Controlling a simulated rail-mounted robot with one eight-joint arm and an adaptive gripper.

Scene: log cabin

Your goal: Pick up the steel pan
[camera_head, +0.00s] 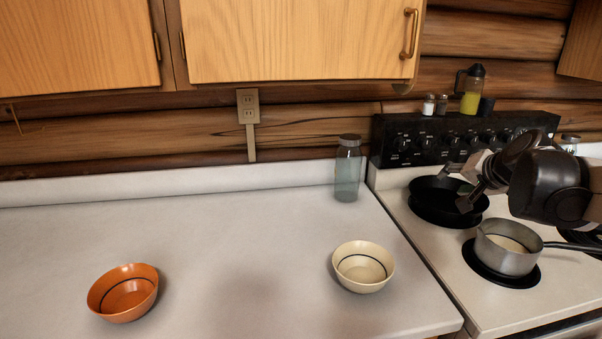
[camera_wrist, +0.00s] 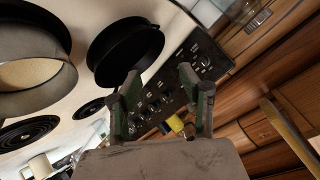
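The steel pan (camera_head: 497,258) is a grey saucepan with a dark handle pointing right. It sits on the front burner of the stove, with something pale inside. It also shows at the left of the wrist view (camera_wrist: 62,82), cut off by the frame edge. My gripper (camera_head: 458,187) is open and empty above the black skillet (camera_head: 428,212) on the back burner, behind and to the left of the steel pan. In the wrist view my gripper's two fingers (camera_wrist: 159,78) stand apart with nothing between them.
The stove's control panel (camera_head: 425,144) rises behind the skillet, with small shakers and a yellow-filled bottle (camera_head: 470,98) on top. A glass jar (camera_head: 347,173), a cream bowl (camera_head: 362,278) and an orange bowl (camera_head: 108,309) stand on the counter. Most of the counter is clear.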

